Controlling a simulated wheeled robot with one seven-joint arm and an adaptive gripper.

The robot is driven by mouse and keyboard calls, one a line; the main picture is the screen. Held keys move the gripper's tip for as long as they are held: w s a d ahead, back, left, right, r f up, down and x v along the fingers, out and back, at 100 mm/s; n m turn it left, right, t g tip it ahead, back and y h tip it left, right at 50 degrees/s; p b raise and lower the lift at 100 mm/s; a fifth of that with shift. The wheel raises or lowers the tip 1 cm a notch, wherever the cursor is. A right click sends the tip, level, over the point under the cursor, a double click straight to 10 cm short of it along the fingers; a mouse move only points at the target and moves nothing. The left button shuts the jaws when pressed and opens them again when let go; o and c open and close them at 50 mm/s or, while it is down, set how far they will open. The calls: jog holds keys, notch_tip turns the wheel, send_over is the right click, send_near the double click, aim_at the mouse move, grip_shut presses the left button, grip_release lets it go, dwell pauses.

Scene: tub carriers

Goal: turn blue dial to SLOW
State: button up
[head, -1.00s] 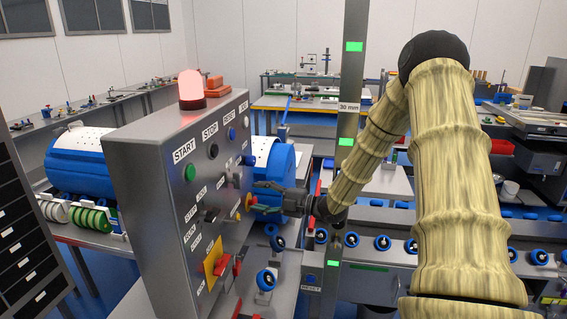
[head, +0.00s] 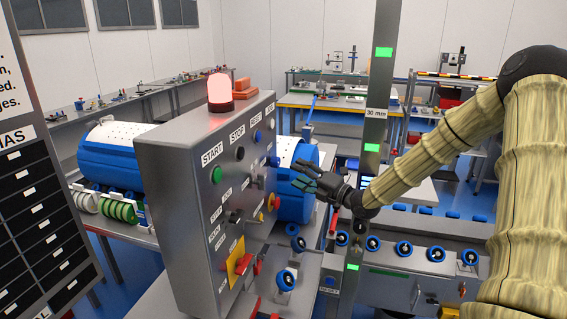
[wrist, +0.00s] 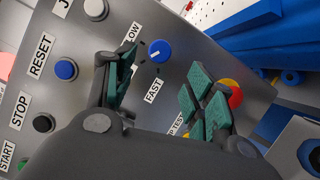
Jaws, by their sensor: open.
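The blue dial (wrist: 160,50) is on the grey control panel in the wrist view, with a white pointer mark. The SLOW label (wrist: 131,33), its first letter hidden by a finger, lies to its left. The FAST label (wrist: 153,91) lies below it. The mark runs slantwise towards the dial's lower left; its exact setting is hard to tell. The dial shows small in the head view (head: 275,160). My gripper (head: 313,178) is open and empty, to the right of the panel and apart from it. In the wrist view its fingers (wrist: 162,88) are spread below and either side of the dial.
The control panel (head: 170,200) carries START, STOP and RESET buttons, a red knob on yellow (head: 273,202), a yellow plate with a red handle (head: 240,262), and a lit red lamp (head: 220,90). A blue drum (head: 105,155) is behind. A grey post (head: 378,130) stands right of my gripper.

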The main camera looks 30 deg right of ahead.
aim_at(279, 164)
jog(key=shift+p+x, duration=1.5)
jog(key=shift+x, duration=2.8)
